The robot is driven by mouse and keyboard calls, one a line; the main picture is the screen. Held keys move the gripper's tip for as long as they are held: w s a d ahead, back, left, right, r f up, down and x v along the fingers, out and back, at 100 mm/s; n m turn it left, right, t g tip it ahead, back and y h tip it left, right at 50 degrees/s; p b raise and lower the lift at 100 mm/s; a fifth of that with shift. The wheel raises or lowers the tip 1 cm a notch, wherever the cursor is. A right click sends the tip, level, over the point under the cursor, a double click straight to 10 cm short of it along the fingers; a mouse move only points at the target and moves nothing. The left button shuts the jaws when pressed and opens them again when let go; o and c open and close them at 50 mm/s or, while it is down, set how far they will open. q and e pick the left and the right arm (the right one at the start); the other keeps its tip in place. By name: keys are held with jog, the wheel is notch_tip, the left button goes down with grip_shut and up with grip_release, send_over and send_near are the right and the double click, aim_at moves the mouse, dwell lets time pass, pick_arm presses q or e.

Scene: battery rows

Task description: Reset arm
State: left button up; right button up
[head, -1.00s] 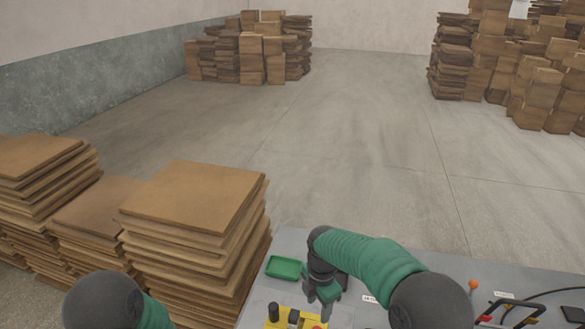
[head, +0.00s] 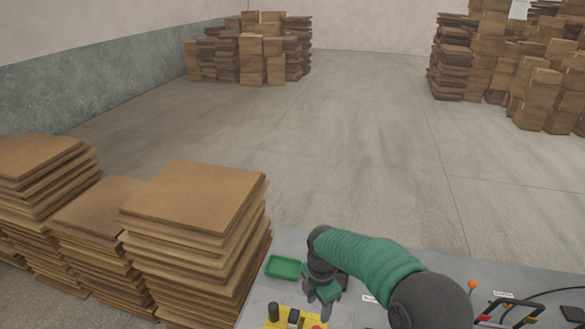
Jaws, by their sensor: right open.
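My right arm comes in from the right with a green sleeve and dark joints. My right gripper (head: 322,304) points down over the grey table (head: 352,312), with its grey fingers apart and nothing seen between them. It is just right of a yellow block (head: 281,322) that carries black cylinders and a red button, cut off by the bottom edge. A green tray (head: 285,267) lies to the left of the gripper, apart from it. My left arm and left gripper are out of view.
Stacks of flat cardboard (head: 196,200) stand close at the left of the table. An orange-topped knob (head: 473,284), a black-handled item (head: 508,309) and a dark flat device (head: 573,312) are on the table's right part. Open floor (head: 350,140) lies behind, with box piles (head: 262,55) at the back.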

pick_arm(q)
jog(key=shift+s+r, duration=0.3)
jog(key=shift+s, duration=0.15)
pick_arm(e)
jog(key=s+d+r+m+t, duration=0.1)
jog(key=s+d+m, duration=0.5)
jog(key=s+m, duration=0.4)
jog(key=s+d+r+m+t, duration=0.1)
jog(key=s+d+r+m, duration=0.1)
jog(key=s+d+m, duration=0.4)
jog(key=s+m, duration=0.4)
jog(key=m, duration=0.4)
jog(key=shift+s+d+t, duration=0.2)
jog(key=shift+d+t, duration=0.1)
jog(key=shift+d, duration=0.05)
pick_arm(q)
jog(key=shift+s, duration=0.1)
pick_arm(e)
jog(key=shift+s, duration=0.1)
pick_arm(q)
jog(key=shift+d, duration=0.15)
pick_arm(e)
jog(key=shift+d+f, duration=0.1)
jog(key=shift+d, duration=0.05)
